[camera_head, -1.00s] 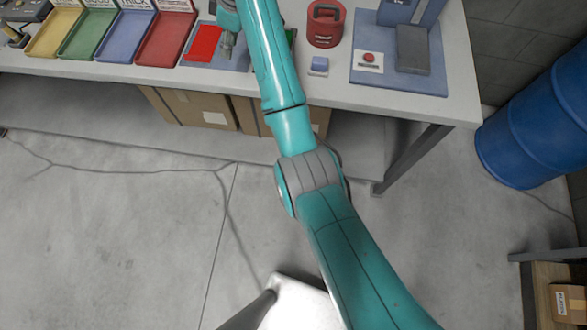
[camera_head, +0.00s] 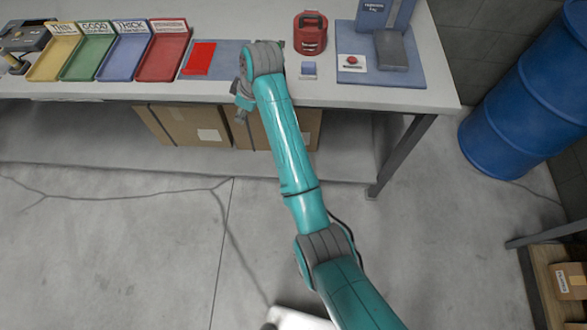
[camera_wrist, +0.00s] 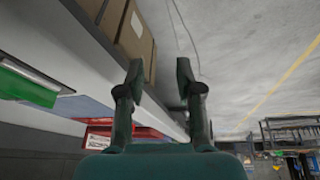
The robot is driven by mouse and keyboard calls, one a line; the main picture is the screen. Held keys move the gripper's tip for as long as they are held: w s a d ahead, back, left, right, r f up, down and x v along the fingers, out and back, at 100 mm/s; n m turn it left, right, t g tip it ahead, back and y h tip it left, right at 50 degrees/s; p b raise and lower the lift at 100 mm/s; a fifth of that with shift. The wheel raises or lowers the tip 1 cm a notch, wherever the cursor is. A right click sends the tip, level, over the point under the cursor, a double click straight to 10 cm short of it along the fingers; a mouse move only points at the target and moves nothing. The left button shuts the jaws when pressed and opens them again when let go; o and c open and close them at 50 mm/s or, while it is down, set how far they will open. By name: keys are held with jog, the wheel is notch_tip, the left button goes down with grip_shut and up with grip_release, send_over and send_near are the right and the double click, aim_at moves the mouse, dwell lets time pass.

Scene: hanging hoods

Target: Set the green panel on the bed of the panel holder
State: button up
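My gripper (camera_wrist: 160,95) is open, with nothing seen between its two fingers in the wrist view. In the head view my gripper (camera_head: 243,115) is small, at the table's front edge. A green piece (camera_wrist: 28,85), seemingly the green panel, shows at the left of the wrist view, apart from the fingers. I cannot see it in the head view, where my arm may cover it. A blue stand with a grey slab (camera_head: 392,52) is at the table's right; I cannot tell for sure that it is the panel holder.
A red panel (camera_head: 201,58) lies on a blue-grey mat (camera_head: 229,62). Yellow, green, blue and red trays (camera_head: 161,57) stand left. A red container (camera_head: 310,34), a small blue-topped block (camera_head: 309,70) and a red button (camera_head: 351,60) are right. Boxes (camera_head: 195,125) sit below the table.

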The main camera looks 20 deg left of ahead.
jog(key=s+d+f+m+t, duration=0.1)
jog(key=s+d+f+m, duration=0.1)
jog(key=d+f, duration=0.6)
jog(key=s+d+f+m+t, duration=0.2)
jog(key=d+f+m, duration=0.1)
jog(key=d+f, duration=0.5)
jog(key=shift+s+f+t+y, duration=0.15)
jog(key=shift+s+t+y, duration=0.1)
jog(key=shift+t+y, duration=0.05)
